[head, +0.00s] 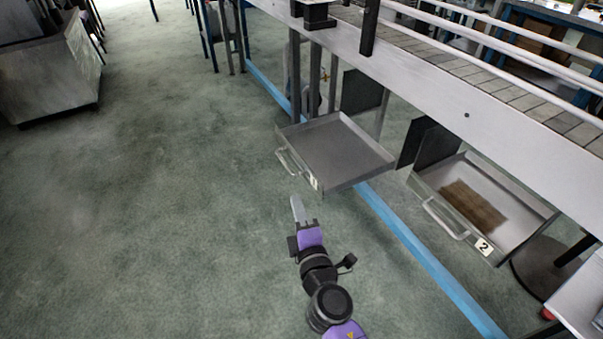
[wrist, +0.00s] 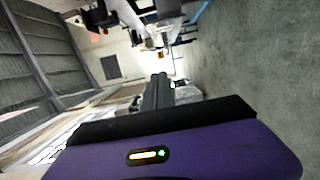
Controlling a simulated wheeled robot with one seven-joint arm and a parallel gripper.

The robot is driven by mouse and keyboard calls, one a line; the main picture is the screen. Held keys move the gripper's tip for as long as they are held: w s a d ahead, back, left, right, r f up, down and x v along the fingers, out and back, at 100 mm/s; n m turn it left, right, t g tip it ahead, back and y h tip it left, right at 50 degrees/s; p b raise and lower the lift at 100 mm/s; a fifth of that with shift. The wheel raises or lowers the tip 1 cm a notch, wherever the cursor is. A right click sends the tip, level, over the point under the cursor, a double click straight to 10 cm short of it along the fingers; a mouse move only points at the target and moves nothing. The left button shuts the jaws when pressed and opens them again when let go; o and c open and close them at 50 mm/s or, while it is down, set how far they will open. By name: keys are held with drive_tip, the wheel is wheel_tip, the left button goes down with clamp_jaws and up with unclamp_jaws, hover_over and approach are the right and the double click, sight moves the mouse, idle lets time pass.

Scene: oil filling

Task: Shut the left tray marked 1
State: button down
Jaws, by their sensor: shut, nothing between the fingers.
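The left tray marked 1 (head: 338,150) is a grey metal tray pulled out from under the conveyor frame, and it looks empty. Its bar handle (head: 288,163) is on its front wall, beside a white label with a 1 (head: 314,183). My gripper (head: 298,208) is shut and empty, just in front of the tray's front wall, near the label. It appears apart from the tray, but the exact gap is hard to tell. In the wrist view the shut fingers (wrist: 158,92) point away from the camera, and I cannot make out the tray clearly there.
A second tray marked 2 (head: 520,200) is out at the right, with a brown patch inside. The conveyor frame (head: 450,105) runs above both trays. A blue floor rail (head: 415,240) passes beneath them. A grey cabinet (head: 50,75) stands far left. The green floor at left is clear.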

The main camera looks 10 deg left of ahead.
drive_tip(key=w+b, duration=0.3)
drive_tip(key=w, duration=0.8)
drive_tip(key=shift+w, duration=0.1)
